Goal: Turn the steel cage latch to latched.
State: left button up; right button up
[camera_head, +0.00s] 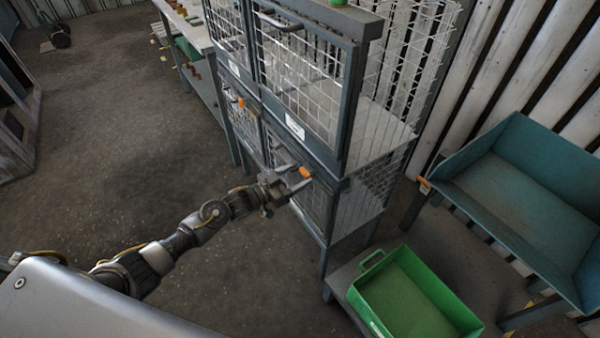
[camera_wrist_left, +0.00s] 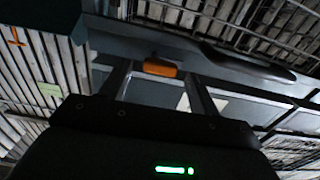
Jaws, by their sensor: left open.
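The steel cage (camera_head: 300,85) is a tall grey frame with wire mesh doors, in the middle of the head view. An orange latch (camera_head: 305,172) sits on the front of its lower door, near the right front post. My left gripper (camera_head: 297,184) is at this latch, with its fingers pointing toward it. In the left wrist view the orange latch (camera_wrist_left: 160,68) shows between the ends of my two open fingers (camera_wrist_left: 163,80). I cannot tell whether a finger touches it. Another orange latch (camera_head: 240,102) is on the lower door farther left. My right gripper is not in view.
A green bin (camera_head: 408,292) stands on a low shelf right of the cage. A teal tray table (camera_head: 520,185) is at the right. A workbench (camera_head: 186,28) stands behind the cage at the left. The floor (camera_head: 130,130) left of the cage is clear.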

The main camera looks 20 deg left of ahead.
pick_arm(q)
jog(key=shift+w+d, duration=0.5)
jog(key=shift+w, duration=0.05)
jog(key=c, duration=1)
